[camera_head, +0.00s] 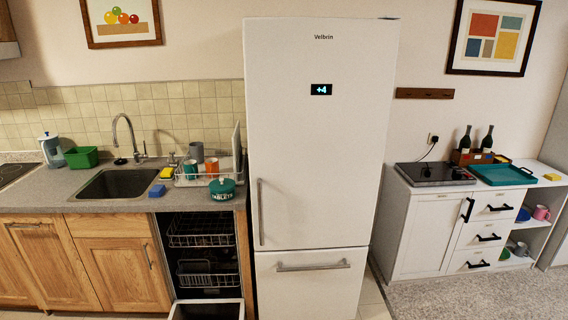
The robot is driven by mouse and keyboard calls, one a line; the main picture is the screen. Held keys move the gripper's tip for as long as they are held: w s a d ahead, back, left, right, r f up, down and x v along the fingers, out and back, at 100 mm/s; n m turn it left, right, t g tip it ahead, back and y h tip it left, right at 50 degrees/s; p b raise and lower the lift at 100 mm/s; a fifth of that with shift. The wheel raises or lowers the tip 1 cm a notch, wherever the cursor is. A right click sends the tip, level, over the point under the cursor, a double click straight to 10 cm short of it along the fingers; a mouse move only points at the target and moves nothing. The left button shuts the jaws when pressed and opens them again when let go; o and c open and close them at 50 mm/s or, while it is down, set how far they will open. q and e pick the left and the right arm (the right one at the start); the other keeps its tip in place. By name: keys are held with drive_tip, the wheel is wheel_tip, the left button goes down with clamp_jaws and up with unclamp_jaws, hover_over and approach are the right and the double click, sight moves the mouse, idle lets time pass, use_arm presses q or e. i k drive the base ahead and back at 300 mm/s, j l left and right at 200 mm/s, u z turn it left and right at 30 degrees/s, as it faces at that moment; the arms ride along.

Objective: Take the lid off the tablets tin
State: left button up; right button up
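The tablets tin (222,194) is a small round green tin with pale lettering on its side. It stands on the grey counter (120,203), at the right end near the front edge, in front of the dish rack. Its green lid (222,184) sits on top, with a small knob. Neither of my grippers shows in the head view.
A dish rack (190,181) with mugs stands just behind the tin, and a white fridge (318,130) rises to its right. Below, the dishwasher (207,308) stands open with racks inside.

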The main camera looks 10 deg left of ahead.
sight(221, 183)
drive_tip(key=i+l+u, duration=0.1)
drive_tip(key=i+u, duration=0.35)
drive_tip(key=i+l+u, duration=0.2)
drive_tip(key=u, duration=0.2)
drive_tip(key=i+l+u, duration=0.25)
drive_tip(key=u, duration=0.2)
drive_tip(key=i+l+u, duration=0.2)
drive_tip(key=l+u, duration=0.25)
drive_tip(key=i+l+u, duration=0.1)
drive_tip(key=l+u, duration=0.35)
